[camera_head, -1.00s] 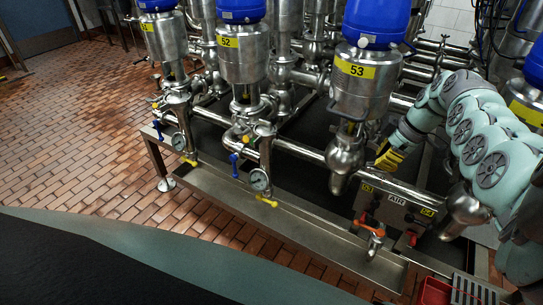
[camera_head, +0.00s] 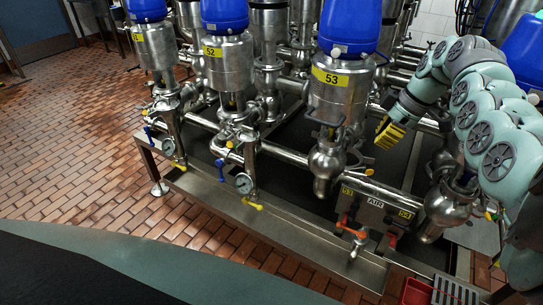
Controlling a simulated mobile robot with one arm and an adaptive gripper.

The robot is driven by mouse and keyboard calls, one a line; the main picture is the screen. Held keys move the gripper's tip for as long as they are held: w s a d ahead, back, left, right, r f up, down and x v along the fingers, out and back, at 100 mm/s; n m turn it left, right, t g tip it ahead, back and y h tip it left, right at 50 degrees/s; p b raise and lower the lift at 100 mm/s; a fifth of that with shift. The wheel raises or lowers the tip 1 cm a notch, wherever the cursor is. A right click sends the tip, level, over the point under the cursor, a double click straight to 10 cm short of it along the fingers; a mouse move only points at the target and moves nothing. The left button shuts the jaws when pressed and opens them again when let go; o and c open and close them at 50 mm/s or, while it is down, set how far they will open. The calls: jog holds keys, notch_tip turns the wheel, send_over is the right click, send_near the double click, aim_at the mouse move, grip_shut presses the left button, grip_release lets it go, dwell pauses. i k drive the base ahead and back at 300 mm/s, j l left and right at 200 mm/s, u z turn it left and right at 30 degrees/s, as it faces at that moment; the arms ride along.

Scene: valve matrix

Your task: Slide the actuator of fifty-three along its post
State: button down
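The actuator of fifty-three (camera_head: 341,101) is a steel cylinder with a blue cap (camera_head: 349,25) and a yellow label reading 53. It stands upright in the middle right of the head view. Below it, a narrow neck with a bracket (camera_head: 327,133) leads down to a rounded steel valve body (camera_head: 326,163). My gripper (camera_head: 386,137) has yellow fingers and is to the right of the neck, below and right of the actuator. It appears apart from the actuator, with nothing visible in it. The gap between its fingers cannot be made out.
Actuators 52 (camera_head: 229,66) and 51 (camera_head: 155,46) stand to the left. A box marked AIR (camera_head: 374,212) with red-orange handles sits below my gripper. The tiled floor at left is clear.

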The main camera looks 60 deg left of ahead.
aim_at(341, 87)
jog(key=k, duration=1)
